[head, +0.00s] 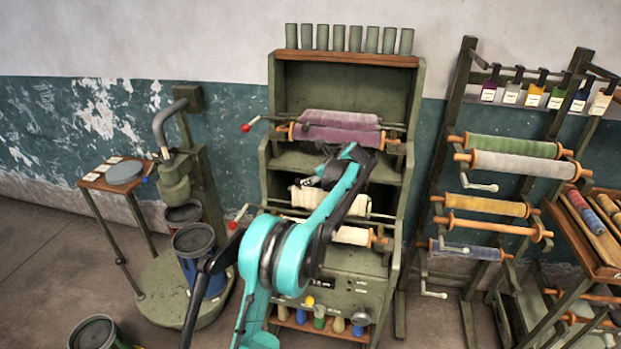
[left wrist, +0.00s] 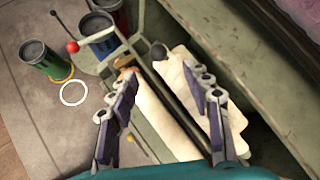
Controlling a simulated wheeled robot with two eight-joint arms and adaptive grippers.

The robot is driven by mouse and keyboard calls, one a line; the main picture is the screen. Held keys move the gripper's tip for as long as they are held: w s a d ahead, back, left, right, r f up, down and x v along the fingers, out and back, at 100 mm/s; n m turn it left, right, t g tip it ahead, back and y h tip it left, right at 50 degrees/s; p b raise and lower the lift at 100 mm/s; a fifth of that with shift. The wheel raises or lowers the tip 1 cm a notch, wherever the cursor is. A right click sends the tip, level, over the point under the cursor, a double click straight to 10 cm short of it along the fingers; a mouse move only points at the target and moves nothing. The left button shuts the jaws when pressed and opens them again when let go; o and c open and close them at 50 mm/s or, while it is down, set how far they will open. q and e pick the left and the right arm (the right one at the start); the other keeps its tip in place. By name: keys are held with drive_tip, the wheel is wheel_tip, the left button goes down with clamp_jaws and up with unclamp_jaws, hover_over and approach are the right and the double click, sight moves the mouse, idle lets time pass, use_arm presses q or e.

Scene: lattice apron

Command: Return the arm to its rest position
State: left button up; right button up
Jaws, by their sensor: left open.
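My left arm (head: 285,258), teal and black, reaches up from the bottom of the head view in front of a green cabinet machine (head: 341,85). My left gripper (head: 310,183) is at its far end, before the middle shelf, small and partly hidden by the arm. In the left wrist view the two fingers of the gripper (left wrist: 156,105) are wide apart, with nothing held between them. Below them lie two cream cloth rolls (left wrist: 172,125) in the machine; how far below I cannot tell. My right gripper is not in view.
Mauve rolls (head: 338,134) sit on the upper shelf. A red-knobbed crank (head: 246,127) sticks out left of the cabinet. Dark drums (head: 194,240) and a press stand at left. A rack of coloured rolls (head: 515,165) stands at right.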

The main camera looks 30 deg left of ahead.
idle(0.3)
use_arm(q)
drive_tip(key=s+d+n+h+b, duration=0.1)
drive_tip(key=s+d+n+b, duration=0.2)
drive_tip(key=s, duration=0.4)
drive_tip(key=s+d+n+t+h+b, duration=0.1)
drive_tip(key=s+d+n+h, duration=0.2)
drive_tip(key=s, duration=0.4)
drive_tip(key=s+d+n+b, duration=0.1)
drive_tip(key=s+d+n, duration=0.2)
drive_tip(key=s+d, duration=0.3)
drive_tip(key=s+d+f+n+h+b, duration=0.1)
drive_tip(key=s+d+f+n, duration=0.2)
drive_tip(key=s, duration=0.4)
drive_tip(key=s+d+f+n+t+h+b, duration=0.1)
drive_tip(key=s+d+f+n+h+b, duration=0.1)
drive_tip(key=s+f, duration=0.4)
drive_tip(key=s+d+f+n+h+b, duration=0.1)
drive_tip(key=s+d+f+n, duration=0.3)
drive_tip(key=s, duration=0.5)
drive_tip(key=shift+s+d+f+n+t+b, duration=0.25)
drive_tip(key=shift+n+b, duration=0.25)
drive_tip(key=shift+n, duration=0.4)
